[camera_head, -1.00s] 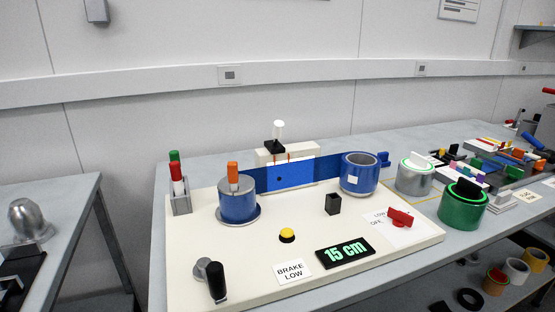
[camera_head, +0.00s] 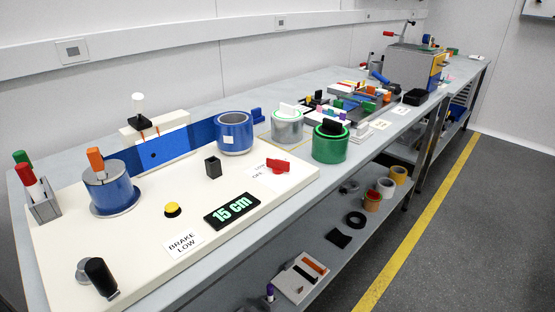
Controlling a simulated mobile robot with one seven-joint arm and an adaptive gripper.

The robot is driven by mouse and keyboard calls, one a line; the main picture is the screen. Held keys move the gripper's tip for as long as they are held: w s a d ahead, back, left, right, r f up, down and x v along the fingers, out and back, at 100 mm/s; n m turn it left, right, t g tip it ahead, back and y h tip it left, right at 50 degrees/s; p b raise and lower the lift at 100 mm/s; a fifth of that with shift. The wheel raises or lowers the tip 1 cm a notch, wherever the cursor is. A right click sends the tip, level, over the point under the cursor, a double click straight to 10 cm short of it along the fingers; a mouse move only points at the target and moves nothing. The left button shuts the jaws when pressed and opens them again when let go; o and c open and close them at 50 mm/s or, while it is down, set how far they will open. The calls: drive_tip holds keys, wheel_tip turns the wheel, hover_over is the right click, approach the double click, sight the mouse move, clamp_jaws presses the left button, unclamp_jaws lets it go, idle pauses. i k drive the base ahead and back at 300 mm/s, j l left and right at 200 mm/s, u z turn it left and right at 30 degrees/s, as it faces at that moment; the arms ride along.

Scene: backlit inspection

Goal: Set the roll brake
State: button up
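The white inspection board (camera_head: 130,262) lies on the bench at the left. A blue roll with an orange-handled knob (camera_head: 108,186) stands on its left part, and a second blue roll (camera_head: 235,134) stands at its back right. A blue strip runs between them past a lit blue panel (camera_head: 163,150). A red switch handle (camera_head: 278,165) sits on a label reading LOW and OFF. A card (camera_head: 183,243) reads BRAKE LOW. A display (camera_head: 232,208) reads 15 cm. A yellow button (camera_head: 172,209) and a black-handled crank (camera_head: 100,276) are also on the board. My gripper is out of view.
Silver (camera_head: 287,125) and green (camera_head: 330,142) containers stand right of the board. Further along are trays of colored parts and a grey machine (camera_head: 413,66). Tape rolls lie on the lower shelf (camera_head: 330,215). The floor (camera_head: 460,220) at the right is clear, with a yellow line.

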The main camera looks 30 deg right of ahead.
sight(279, 166)
drive_tip(key=k+l+z, duration=0.1)
drive_tip(key=z, duration=0.25)
drive_tip(key=k+l+z, duration=0.15)
drive_tip(key=z, duration=0.15)
drive_tip(key=i, duration=0.5)
